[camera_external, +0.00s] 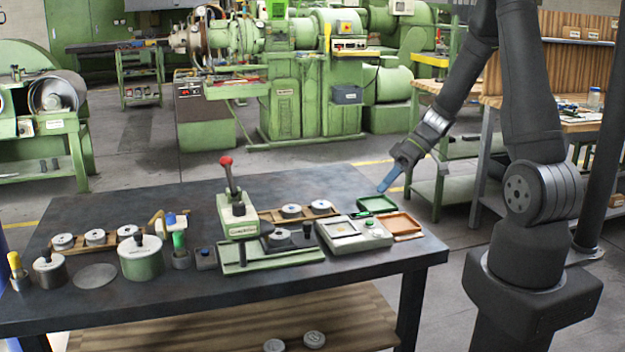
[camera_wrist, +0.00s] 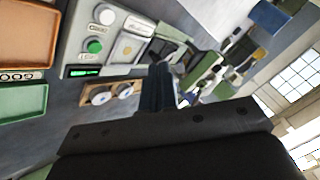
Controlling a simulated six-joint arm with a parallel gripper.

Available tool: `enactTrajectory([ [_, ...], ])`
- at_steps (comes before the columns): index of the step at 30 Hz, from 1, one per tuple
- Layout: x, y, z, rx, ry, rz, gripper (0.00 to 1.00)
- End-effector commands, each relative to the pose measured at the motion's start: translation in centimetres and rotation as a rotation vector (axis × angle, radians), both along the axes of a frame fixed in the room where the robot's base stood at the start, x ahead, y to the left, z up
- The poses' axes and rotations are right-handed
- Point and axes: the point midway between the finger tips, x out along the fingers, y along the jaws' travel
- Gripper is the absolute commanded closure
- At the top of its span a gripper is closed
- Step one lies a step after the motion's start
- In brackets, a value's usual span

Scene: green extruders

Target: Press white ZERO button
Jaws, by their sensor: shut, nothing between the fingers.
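The white button (camera_wrist: 105,15) is round and sits on the pale panel of a weighing device (camera_wrist: 75,40), beside a green button (camera_wrist: 93,46) in the wrist view. Small labels stand by both buttons but are hard to read. The same device (camera_external: 345,243) stands near the right end of the dark table in the external view. My gripper (camera_external: 382,190) has blue fingers, shut and empty. It hangs above the table's back right, above and behind the device, apart from the buttons. In the wrist view my fingers (camera_wrist: 158,85) point away from the white button.
A wooden rack (camera_external: 268,216) with metal discs is behind. The air above the device is free.

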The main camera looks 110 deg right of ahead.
Motion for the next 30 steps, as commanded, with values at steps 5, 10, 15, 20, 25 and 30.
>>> enactTrajectory([
  [5, 0.0, 0.0, 0.0, -0.001, 0.0, 0.001, 1.0],
  [10, 0.0, 0.0, -0.7, 0.002, 0.0, 0.0, 1.0],
  [15, 0.0, 0.0, -2.7, 0.003, 0.0, 0.001, 1.0],
  [20, 0.0, 0.0, -5.1, 0.004, 0.0, 0.0, 1.0],
  [25, 0.1, 0.0, -7.2, 0.002, -0.001, -0.001, 1.0],
  [30, 0.0, 0.0, -8.4, 0.0, 0.0, 0.0, 1.0],
])
